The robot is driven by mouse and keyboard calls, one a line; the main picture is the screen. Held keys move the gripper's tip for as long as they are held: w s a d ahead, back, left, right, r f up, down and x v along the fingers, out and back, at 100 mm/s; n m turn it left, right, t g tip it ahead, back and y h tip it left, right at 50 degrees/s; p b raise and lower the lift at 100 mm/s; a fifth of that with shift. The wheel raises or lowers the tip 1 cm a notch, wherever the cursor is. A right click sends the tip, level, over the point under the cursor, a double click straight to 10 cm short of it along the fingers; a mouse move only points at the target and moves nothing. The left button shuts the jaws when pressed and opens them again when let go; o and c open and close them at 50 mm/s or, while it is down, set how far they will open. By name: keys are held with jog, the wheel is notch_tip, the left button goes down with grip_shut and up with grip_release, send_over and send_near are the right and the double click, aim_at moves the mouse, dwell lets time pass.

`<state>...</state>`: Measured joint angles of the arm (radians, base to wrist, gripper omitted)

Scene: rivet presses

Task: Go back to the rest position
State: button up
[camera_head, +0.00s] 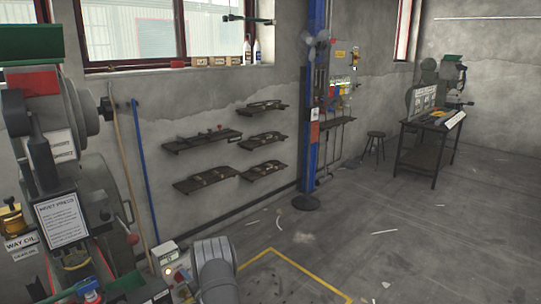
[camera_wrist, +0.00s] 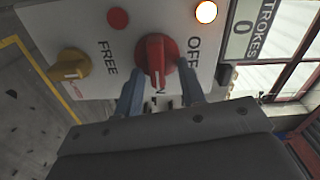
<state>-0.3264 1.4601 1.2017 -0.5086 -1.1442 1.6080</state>
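In the wrist view a white control panel (camera_wrist: 95,15) carries a red rotary knob (camera_wrist: 154,52). The two blue-grey fingers of my gripper (camera_wrist: 158,80) stand apart, one on each side of the knob. The gripper looks open; whether a finger touches the knob I cannot tell. The knob's pale mark points down in the picture, towards a partly hidden label. OFF and FREE are legible beside it. In the head view the control box (camera_head: 168,259) stands beside the rivet press (camera_head: 62,215), and my grey arm hides part of that area.
A round lamp (camera_wrist: 206,12) glows amber; a red button or lamp (camera_wrist: 118,18) is unlit. A yellow knob (camera_wrist: 70,67) and a STROKES counter (camera_wrist: 241,37) reading 0 are close by. A blue post (camera_head: 314,110) and wall shelves (camera_head: 202,142) stand behind.

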jog(key=n, duration=0.5)
jog(key=shift+s+a+r, duration=0.1)
jog(key=shift+r, duration=0.2)
jog(key=o, duration=0.7)
jog(key=s+d+n, duration=1.2)
jog(key=s, duration=0.1)
jog(key=x, duration=1.1)
jog(key=f+x, duration=0.1)
jog(key=x, duration=0.5)
jog(key=shift+w+a, duration=0.15)
jog(key=shift+a, duration=0.2)
jog(key=c, duration=0.9)
